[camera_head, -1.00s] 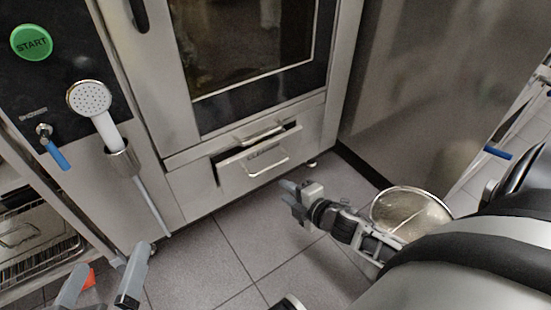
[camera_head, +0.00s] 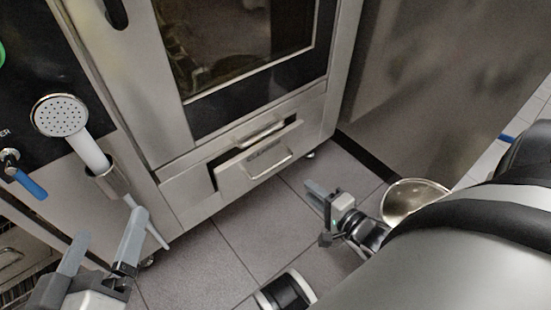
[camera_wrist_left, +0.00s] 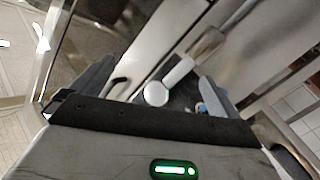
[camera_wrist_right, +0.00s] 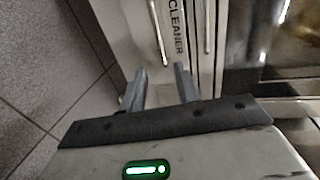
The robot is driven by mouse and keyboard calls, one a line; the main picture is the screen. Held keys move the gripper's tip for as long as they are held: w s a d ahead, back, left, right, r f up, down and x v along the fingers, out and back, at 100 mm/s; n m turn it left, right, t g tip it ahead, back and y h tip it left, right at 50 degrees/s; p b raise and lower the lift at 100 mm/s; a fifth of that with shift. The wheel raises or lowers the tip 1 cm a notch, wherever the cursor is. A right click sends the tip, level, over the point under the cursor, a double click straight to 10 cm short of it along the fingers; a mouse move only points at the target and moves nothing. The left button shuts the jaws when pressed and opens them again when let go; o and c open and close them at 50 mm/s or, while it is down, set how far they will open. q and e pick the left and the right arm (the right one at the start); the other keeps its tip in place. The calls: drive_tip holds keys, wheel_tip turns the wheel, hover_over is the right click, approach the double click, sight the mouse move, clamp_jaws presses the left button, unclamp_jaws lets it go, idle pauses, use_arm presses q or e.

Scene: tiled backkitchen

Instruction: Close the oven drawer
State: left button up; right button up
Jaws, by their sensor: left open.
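The oven drawer (camera_head: 236,174), low on the steel oven, stands pulled out a little, with a dark gap at its left side. Its bar handle (camera_head: 270,166) is on the front. In the right wrist view the drawer front reads "CLEANER" (camera_wrist_right: 177,30). My right gripper (camera_head: 311,192) is low, to the right of the drawer and apart from it, with a gap between its fingers and nothing held. Its fingers (camera_wrist_right: 161,78) point towards the drawer front. My left gripper (camera_head: 108,228) is open and empty at the lower left, by the oven's left corner.
The oven door (camera_head: 240,45) is above the drawer. A hand shower (camera_head: 66,125) and a blue-handled tap (camera_head: 25,182) are at the left. A round metal container (camera_head: 408,197) stands at the right, beside my right arm. The tiled floor before the drawer is clear.

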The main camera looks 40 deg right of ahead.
sight(277, 166)
drive_tip(key=shift+b+x, duration=3.3)
drive_tip(key=shift+x, duration=4.4)
use_arm(q)
wheel_tip(277, 166, up, 10)
drive_tip(key=w+m+t+h, duration=0.1)
drive_tip(key=m+t+h, duration=0.4)
drive_tip(key=m, duration=0.4)
drive_tip(key=shift+a+r+h, duration=0.25)
drive_tip(key=shift+a+h, duration=0.1)
drive_tip(key=shift+h, duration=0.35)
use_arm(e)
drive_tip(key=shift+a, duration=0.1)
clamp_jaws()
